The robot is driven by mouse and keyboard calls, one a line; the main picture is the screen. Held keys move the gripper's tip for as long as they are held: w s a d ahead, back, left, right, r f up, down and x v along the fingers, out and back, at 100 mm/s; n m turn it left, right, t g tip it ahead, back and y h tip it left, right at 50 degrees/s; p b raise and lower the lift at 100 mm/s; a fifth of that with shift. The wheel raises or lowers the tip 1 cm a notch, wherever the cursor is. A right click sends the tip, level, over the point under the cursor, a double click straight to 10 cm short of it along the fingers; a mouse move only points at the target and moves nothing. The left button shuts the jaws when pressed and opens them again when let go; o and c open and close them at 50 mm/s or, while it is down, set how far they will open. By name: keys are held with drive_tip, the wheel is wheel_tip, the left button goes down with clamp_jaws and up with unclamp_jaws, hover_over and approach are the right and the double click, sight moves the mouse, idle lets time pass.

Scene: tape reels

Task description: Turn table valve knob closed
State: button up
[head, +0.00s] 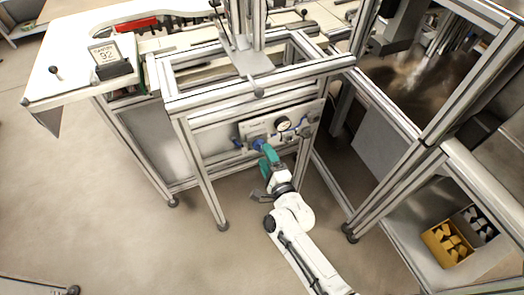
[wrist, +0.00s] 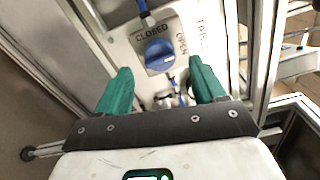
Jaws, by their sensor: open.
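The blue valve knob (wrist: 159,53) sits on a light plate marked CLOSED at its upper left and OPEN at its right. Its grip ridge lies roughly crosswise, slightly tilted; I cannot tell its exact setting. My gripper (wrist: 160,66) is open, with one teal finger left of the knob and one right of it. The fingers appear short of the knob, with a gap on each side; contact is not visible. In the head view, my gripper (head: 266,150) points up at the blue knob (head: 257,143) on the panel, and partly hides it.
The panel (head: 250,129) is mounted on the aluminium frame (head: 186,150) and carries a round gauge (head: 283,124) and blue tubing. Frame posts stand on both sides of my arm. A yellow bin (head: 447,245) sits on a shelf at right. The floor at lower left is mostly clear.

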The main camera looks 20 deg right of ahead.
drive_tip(key=shift+w+b, duration=0.35)
drive_tip(key=shift+w, duration=1.35)
drive_tip(key=shift+c, duration=0.3)
drive_tip(key=c, duration=1)
